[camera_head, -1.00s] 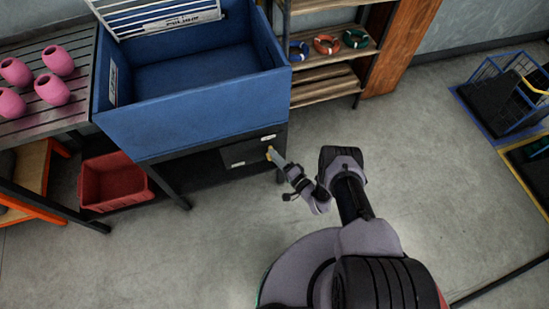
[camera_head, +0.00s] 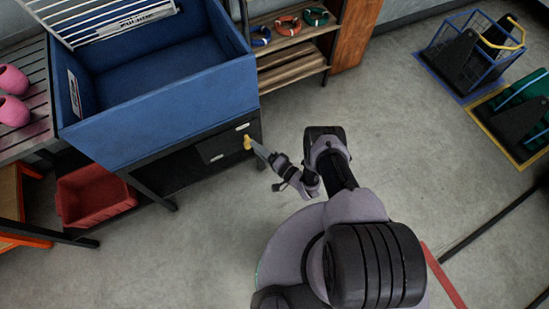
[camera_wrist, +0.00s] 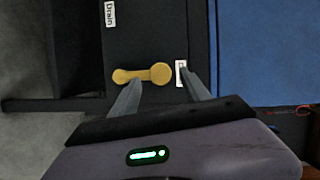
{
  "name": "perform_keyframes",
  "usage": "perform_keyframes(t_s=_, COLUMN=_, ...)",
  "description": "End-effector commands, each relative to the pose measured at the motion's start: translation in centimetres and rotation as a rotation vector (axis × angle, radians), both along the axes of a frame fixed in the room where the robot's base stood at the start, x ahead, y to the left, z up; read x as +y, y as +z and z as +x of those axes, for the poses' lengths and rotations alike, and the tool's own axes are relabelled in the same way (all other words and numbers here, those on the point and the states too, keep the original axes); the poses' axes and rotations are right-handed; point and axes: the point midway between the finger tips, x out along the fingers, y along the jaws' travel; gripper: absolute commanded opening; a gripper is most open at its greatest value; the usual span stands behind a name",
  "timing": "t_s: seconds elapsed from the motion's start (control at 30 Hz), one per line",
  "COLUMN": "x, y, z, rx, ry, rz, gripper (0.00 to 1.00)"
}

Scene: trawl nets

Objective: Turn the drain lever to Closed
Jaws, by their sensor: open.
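The yellow drain lever (camera_head: 247,142) is on the dark panel under the blue tub, at its right end. In the wrist view the lever (camera_wrist: 141,74) has a round hub at its right end, and its handle points left, away from the tub. A white "Drain" label (camera_wrist: 110,13) and a small white label (camera_wrist: 181,73) are on the panel; the small one's text is unreadable. My gripper (camera_wrist: 160,80) is open, its fingertips apart on either side of the lever, one near the handle and one near the small label. I cannot tell whether they touch it.
The blue tub (camera_head: 160,122) stands above the panel on dark legs. A red bin (camera_head: 94,194) is on the left below it. A wooden shelf (camera_head: 290,75) with rings is behind. Wire cages (camera_head: 475,50) stand at the right.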

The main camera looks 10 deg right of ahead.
Motion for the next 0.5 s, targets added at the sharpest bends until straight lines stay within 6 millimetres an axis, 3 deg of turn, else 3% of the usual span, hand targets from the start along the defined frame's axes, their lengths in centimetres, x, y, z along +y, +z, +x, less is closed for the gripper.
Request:
perform_keyframes(t_s=0.3, x=-6.8, y=0.6, z=-7.6, rx=0.003, ry=-0.010, rz=0.002, gripper=0.55)
perform_keyframes(t_s=0.5, x=-8.9, y=0.9, z=-10.3, rx=0.002, ry=-0.004, rz=0.002, gripper=0.55)
